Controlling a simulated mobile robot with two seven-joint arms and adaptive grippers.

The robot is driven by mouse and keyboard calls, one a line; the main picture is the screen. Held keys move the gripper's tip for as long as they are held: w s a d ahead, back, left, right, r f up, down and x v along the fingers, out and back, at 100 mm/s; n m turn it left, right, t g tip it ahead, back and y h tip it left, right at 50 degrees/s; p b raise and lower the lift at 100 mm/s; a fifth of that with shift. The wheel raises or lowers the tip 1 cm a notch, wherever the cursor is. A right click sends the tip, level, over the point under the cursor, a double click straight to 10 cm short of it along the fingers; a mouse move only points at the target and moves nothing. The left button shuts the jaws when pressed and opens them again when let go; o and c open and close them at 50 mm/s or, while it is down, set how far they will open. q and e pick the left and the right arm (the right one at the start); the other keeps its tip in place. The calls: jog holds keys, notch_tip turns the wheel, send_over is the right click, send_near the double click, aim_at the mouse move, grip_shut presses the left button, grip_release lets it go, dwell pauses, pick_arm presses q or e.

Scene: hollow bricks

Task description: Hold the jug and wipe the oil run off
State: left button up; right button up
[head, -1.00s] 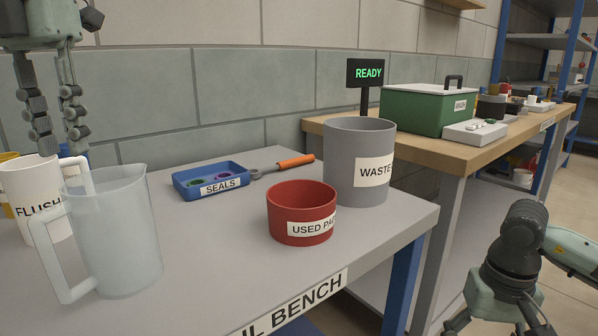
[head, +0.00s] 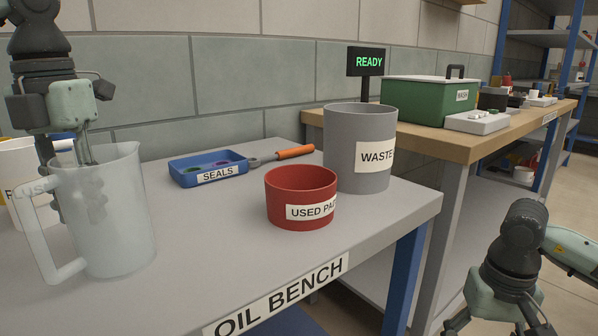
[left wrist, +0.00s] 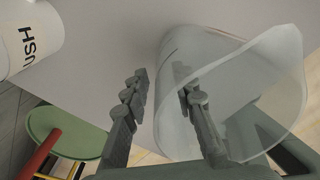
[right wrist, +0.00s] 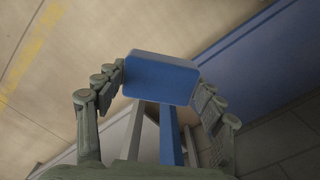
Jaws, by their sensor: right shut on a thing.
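The jug (head: 125,225), translucent with a handle on its left, stands upright on the oil bench (head: 285,262). My left gripper (left wrist: 161,74) is open at the jug. In the left wrist view, one finger is outside the jug (left wrist: 235,90) and the other shows through its translucent wall or opening. I cannot tell whether that finger is inside or behind the jug. My right gripper (right wrist: 163,88) is shut on a blue block with rounded corners (right wrist: 160,78), away from the bench top. I cannot make out an oil run on the jug.
A blue SEALS tray (head: 208,170), an orange-handled tool (head: 295,152), a red USED PADS bowl (head: 290,190) and a grey WASTE bin (head: 355,135) stand farther right. The bench front is clear.

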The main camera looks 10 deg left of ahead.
pick_arm(q)
jog(key=shift+f, duration=0.15)
jog(key=shift+c, duration=0.2)
grip_shut()
dwell(1.1)
